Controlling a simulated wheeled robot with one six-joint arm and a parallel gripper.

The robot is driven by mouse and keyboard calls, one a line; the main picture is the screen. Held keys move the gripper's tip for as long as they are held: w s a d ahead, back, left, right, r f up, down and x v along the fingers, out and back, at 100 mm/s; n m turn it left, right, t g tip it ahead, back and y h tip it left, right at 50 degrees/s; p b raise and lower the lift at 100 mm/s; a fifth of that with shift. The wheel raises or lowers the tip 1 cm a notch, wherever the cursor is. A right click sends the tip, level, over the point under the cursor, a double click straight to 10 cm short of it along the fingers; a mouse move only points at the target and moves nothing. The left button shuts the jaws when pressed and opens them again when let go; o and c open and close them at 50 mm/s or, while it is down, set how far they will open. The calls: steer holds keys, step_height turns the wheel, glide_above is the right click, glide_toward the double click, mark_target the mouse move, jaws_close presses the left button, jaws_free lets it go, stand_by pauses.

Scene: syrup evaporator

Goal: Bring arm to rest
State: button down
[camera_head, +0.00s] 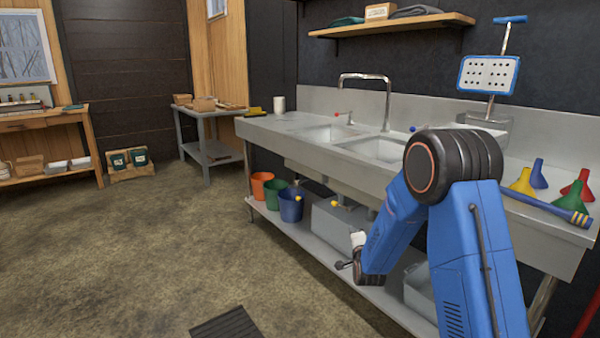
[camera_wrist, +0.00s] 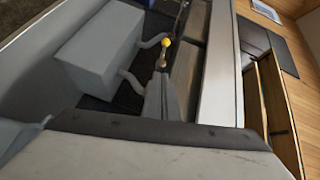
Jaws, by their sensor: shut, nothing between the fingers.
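My blue arm (camera_head: 479,245) is folded, with its black elbow joint high in front of the sink bench and its forearm hanging down to the left. My gripper (camera_head: 343,265) is at the lower end, in front of the bench's lower shelf, near the grey box on it. It looks small and partly blurred in the head view. In the wrist view my gripper (camera_wrist: 162,76) shows as a narrow grey wedge, shut and empty, pointing towards a yellow-knobbed valve (camera_wrist: 165,44). I cannot tell the exact gap to the valve.
The steel sink bench (camera_head: 290,133) stands close on the right. Its lower shelf (camera_head: 318,248) holds orange, green and blue buckets (camera_head: 291,206) and a grey box (camera_head: 336,226). Coloured funnels (camera_head: 522,181) stand on the bench top. Open floor (camera_head: 140,250) lies to the left.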

steer(key=s+d+r+n+g, duration=0.2)
steer(key=s+r+n+g, duration=0.15)
steer(key=s+r, duration=0.55)
steer(key=s+d+r+n+g, duration=0.2)
steer(key=s+r+n, duration=0.2)
steer(key=s, duration=0.9)
steer(key=s+d+n+g, duration=0.2)
steer(key=s+n+g, duration=0.1)
steer(key=s, duration=1.5)
steer(key=s+d+n+g, duration=0.2)
steer(key=s+n, duration=0.3)
steer(key=s, duration=1.3)
steer(key=shift+s+d+g, duration=0.25)
steer(key=shift+s+g, duration=0.15)
steer(key=shift+g, duration=0.35)
steer(key=shift+r, duration=0.1)
